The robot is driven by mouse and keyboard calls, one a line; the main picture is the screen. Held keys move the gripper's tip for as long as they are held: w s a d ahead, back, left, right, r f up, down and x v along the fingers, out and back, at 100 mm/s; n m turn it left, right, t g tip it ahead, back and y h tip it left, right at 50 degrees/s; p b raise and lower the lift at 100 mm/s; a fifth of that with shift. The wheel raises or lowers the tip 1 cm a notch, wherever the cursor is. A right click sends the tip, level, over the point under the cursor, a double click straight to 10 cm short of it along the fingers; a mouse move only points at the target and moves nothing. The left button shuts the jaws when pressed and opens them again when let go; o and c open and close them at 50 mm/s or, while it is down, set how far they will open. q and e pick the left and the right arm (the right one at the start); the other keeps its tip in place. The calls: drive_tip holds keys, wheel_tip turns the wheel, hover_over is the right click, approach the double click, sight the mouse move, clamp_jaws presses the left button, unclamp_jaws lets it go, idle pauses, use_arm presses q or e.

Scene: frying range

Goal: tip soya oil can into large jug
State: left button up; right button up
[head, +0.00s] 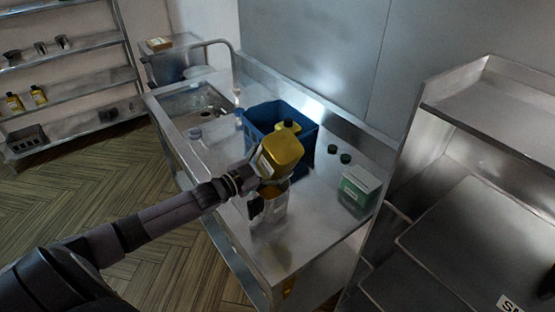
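A yellow can (283,150), which I take for the soya oil can, is held tilted in the air above a metal jug (270,212). The jug stands upright on the steel counter, and yellow shows at its mouth. My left gripper (262,172) comes in from the left and is shut on the can; its fingers are partly hidden by the can. The can's mouth is hidden, so I cannot tell whether oil is running. My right gripper is not in view.
A blue crate (258,122) with another yellow container (290,126) stands behind the can. Two dark green round things (346,158) and a green-and-white box (359,188) lie to the right. A sink basin (194,103) is at the counter's far left. The counter's front right is clear.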

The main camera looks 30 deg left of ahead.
sight(276, 138)
use_arm(q)
drive_tip(key=shift+r, duration=1.55)
drive_tip(key=m, duration=0.4)
drive_tip(key=shift+r+m+b, duration=0.3)
drive_tip(key=shift+m+b, duration=0.05)
drive_tip(key=shift+m, duration=0.05)
drive_tip(key=m, duration=0.1)
drive_tip(key=m+b, duration=0.1)
drive_tip(key=m, duration=0.3)
drive_tip(key=shift+r, duration=0.35)
drive_tip(key=m+b, duration=0.1)
drive_tip(key=m, duration=0.3)
drive_tip(key=r+m+b, duration=0.1)
drive_tip(key=m, duration=0.2)
drive_tip(key=m+b, duration=0.2)
drive_tip(key=m, duration=0.2)
drive_tip(key=shift+r+m, duration=0.3)
drive_tip(key=shift+r, duration=0.1)
drive_tip(key=m, duration=0.1)
drive_tip(key=m+b, duration=0.1)
drive_tip(key=m, duration=0.1)
drive_tip(key=shift+r, duration=0.3)
drive_tip(key=m, duration=0.2)
drive_tip(key=shift+r+m, duration=0.3)
drive_tip(key=shift+m, duration=0.1)
drive_tip(key=m, duration=0.3)
drive_tip(key=shift+r+m, duration=0.3)
drive_tip(key=shift+r, duration=0.1)
drive_tip(key=shift+f, duration=0.15)
